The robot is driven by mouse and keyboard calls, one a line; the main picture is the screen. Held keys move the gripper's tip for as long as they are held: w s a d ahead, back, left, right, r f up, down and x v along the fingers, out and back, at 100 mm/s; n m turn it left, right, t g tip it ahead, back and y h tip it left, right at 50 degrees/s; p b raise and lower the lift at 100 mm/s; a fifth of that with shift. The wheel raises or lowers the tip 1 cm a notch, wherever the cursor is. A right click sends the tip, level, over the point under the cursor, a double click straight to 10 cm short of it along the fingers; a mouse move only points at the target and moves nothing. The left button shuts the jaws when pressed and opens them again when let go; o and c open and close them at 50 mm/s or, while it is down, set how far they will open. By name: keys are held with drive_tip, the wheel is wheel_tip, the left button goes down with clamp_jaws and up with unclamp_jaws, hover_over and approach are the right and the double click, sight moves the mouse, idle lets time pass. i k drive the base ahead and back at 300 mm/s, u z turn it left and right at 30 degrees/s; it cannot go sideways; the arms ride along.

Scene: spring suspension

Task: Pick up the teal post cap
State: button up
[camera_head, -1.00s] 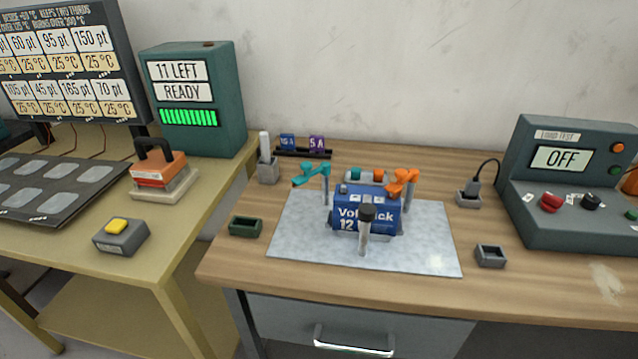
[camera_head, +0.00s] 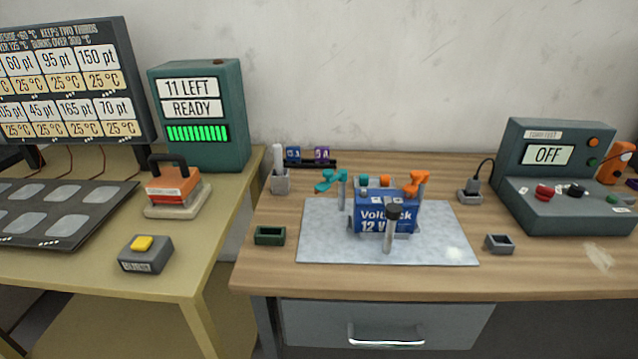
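A small teal cap (camera_head: 361,183) shows just behind the blue battery (camera_head: 385,212), beside an orange cap (camera_head: 386,182) in what looks like a pale tray. The battery hides the lower part of both. A larger teal lever-like clamp (camera_head: 330,180) stands at the battery's left, and an orange one (camera_head: 417,183) at its right. The battery stands on a pale grey mat (camera_head: 320,245). A grey post with a black top (camera_head: 390,235) stands in front of it. My gripper is not in view.
A green open holder (camera_head: 270,235) and a grey one (camera_head: 499,243) flank the mat. A white-handled tool (camera_head: 279,170) stands at the back left, near a rack with blue and purple pieces (camera_head: 307,155). A teal tester reading OFF (camera_head: 560,180) stands at right. The wooden bench front is clear.

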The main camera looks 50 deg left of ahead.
sight(364, 178)
drive_tip(key=u, duration=1.45)
drive_tip(key=i, duration=1)
